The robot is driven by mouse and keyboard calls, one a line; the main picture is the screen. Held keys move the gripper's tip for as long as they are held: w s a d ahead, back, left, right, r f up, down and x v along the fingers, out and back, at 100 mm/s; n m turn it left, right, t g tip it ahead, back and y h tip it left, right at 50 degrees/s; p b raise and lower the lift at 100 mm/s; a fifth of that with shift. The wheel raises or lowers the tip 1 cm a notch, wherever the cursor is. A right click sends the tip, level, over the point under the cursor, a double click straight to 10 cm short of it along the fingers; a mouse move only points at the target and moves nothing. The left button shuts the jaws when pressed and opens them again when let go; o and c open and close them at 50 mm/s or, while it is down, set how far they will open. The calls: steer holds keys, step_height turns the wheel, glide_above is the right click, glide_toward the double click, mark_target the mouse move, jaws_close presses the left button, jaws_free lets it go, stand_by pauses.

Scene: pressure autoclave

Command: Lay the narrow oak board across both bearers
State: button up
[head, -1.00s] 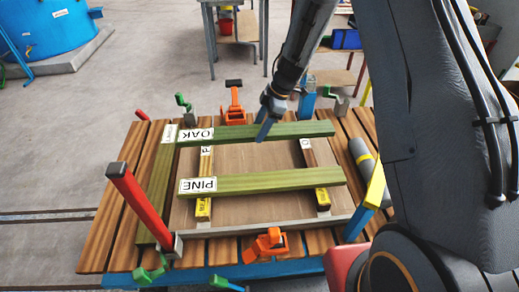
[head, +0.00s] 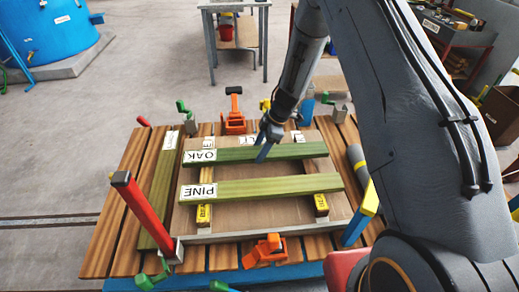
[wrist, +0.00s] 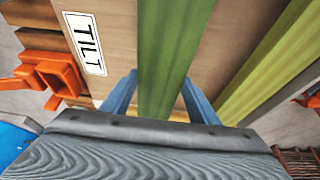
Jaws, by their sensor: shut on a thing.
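The narrow oak board (head: 225,156), green with an OAK label at its left end, runs left to right behind the pine board (head: 265,189). My gripper (head: 263,152) is shut on it near its middle. In the wrist view the held board (wrist: 162,60) passes between my two blue fingers (wrist: 160,95). The left bearer (head: 203,214) and right bearer (head: 321,204) show yellow front ends beyond the pine board. The oak board spans above their far part; whether it touches them I cannot tell.
Another green board (head: 160,195) lies crosswise at the left. A red post (head: 143,213) stands at the front left. Orange clamps sit at the back (head: 234,115) and front (head: 264,250). A TILT label (wrist: 85,43) shows beside the held board. A grey cylinder (head: 357,160) lies right.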

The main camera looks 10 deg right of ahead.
steer(key=shift+f, duration=0.15)
steer(key=o, duration=1.7)
steer(key=shift+c, duration=0.2)
